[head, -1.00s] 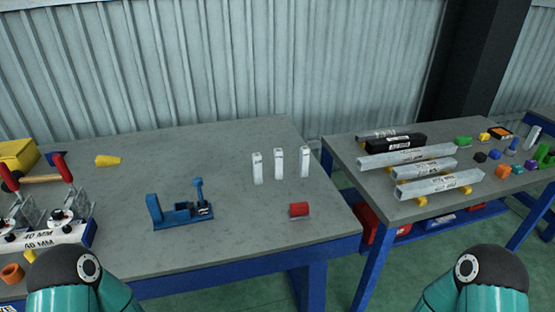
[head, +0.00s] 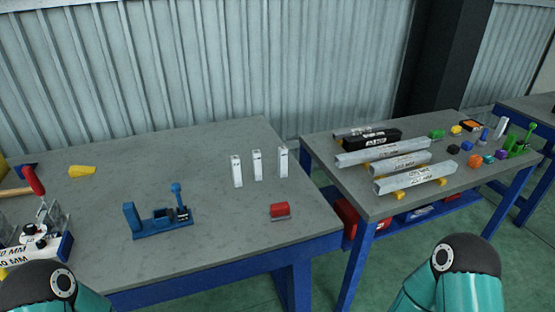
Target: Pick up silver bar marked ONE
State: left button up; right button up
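Several silver bars lie on the right table. A long one (head: 387,150) is in the middle, a shorter one (head: 400,164) is in front of it, and another (head: 415,179) is nearest. One more (head: 364,130) lies at the back, behind a black bar (head: 371,141). They carry dark lettering that is too small to read, so I cannot tell which is marked ONE. Only parts of my teal arms show at the bottom edge. Neither gripper is in view.
The left table (head: 150,250) holds three upright white blocks (head: 257,165), a blue fixture (head: 158,217), a red piece (head: 280,211) and a yellow piece (head: 82,171). Small coloured parts crowd the right table's far end. A gap with green floor (head: 325,275) separates the tables.

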aim_at(257, 160)
jog(key=z, duration=1.35)
jog(key=i, duration=0.15)
jog(key=u, duration=2.8)
jog(key=k, duration=1.15)
jog(key=z, duration=0.4)
jog(key=i, duration=1.05)
jog(key=z, duration=0.1)
